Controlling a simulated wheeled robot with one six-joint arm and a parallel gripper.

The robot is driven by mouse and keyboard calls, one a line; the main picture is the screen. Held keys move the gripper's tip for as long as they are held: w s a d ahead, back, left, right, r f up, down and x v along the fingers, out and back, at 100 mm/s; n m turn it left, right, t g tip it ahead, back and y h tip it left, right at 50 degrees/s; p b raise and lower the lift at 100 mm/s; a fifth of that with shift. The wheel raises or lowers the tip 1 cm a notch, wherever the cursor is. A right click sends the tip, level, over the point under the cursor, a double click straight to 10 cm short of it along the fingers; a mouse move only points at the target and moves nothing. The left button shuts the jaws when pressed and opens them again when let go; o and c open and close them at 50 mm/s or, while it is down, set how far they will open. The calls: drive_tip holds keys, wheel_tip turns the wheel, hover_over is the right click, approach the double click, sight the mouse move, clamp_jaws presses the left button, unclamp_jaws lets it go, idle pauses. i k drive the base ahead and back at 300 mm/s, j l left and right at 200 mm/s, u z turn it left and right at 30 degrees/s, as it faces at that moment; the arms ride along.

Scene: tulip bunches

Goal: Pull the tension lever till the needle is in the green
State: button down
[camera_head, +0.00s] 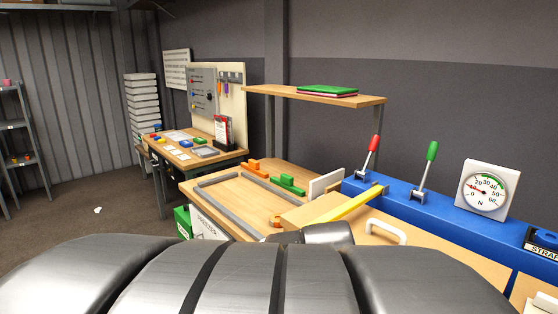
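A blue machine beam (447,213) runs along the right side. Two levers stand on it, one with a red knob (375,143) and one with a green knob (432,151); both handles tilt a little to the right. No readable label shows which is the tension lever. A white gauge (483,191), marked in N, stands on the beam to the right of the levers. Its red needle appears to point left toward the low numbers, away from the green band at the upper right. Large dark parts of my arm fill the bottom; my gripper's fingers do not show.
A white handle (386,230) is on the right. A wooden table (228,195) holds orange and green blocks. A shelf (310,95) stands behind. Open floor (75,220) lies left.

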sight(434, 146)
drive_tip(key=z, duration=1.5)
